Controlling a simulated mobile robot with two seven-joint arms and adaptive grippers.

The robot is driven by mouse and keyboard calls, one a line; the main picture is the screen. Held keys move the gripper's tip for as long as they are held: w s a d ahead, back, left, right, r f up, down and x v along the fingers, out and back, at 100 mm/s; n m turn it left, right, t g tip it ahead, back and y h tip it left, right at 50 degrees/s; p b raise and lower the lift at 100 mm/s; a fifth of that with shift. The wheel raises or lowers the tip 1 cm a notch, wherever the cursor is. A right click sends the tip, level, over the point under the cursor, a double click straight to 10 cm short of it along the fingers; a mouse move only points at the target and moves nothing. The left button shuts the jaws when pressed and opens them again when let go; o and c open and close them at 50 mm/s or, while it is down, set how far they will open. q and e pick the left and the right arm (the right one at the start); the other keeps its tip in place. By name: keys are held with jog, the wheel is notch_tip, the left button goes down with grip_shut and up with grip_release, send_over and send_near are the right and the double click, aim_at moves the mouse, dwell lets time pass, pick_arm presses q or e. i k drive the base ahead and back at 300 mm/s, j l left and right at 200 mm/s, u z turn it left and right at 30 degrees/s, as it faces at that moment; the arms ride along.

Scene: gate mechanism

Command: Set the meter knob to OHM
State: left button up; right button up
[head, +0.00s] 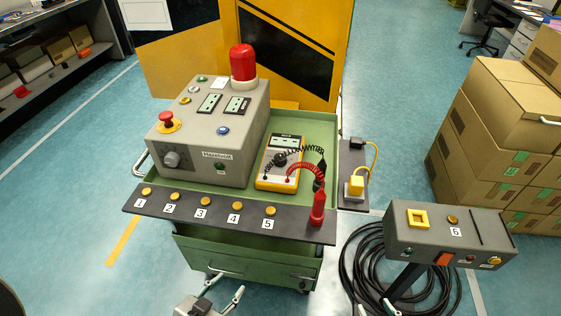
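The yellow meter (264,182) lies on the green cart top, right of the grey control box. Its dark round knob (281,160) sits mid-face below a small display; the setting it points to is too small to read. A coiled black lead and a coiled red lead cross the meter's right side, the red one running to a red probe (317,208). My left gripper (229,282) is at the bottom, in front of the cart, open and empty. My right gripper (374,305) is at the bottom edge, partly cut off, apparently open and empty. Both are well apart from the meter.
The grey box (200,135) carries a red beacon (243,63) and a red stop button. A dark strip (220,222) with numbered yellow buttons fronts the cart. A grey panel (450,236) stands right, near coiled black cable (355,255). Cardboard boxes (500,130) are stacked far right.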

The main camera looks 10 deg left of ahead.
aim_at(283, 162)
jog(key=i+z, duration=0.1)
jog(key=i+j, duration=0.1)
jog(key=j, duration=0.3)
jog(key=i+j+z, duration=0.15)
jog(key=j, duration=0.25)
jog(key=k+j, duration=0.2)
jog(key=j, duration=0.15)
jog(key=k+j, duration=0.4)
jog(key=k, duration=0.25)
jog(key=k+j+z, duration=0.15)
jog(key=k, duration=0.25)
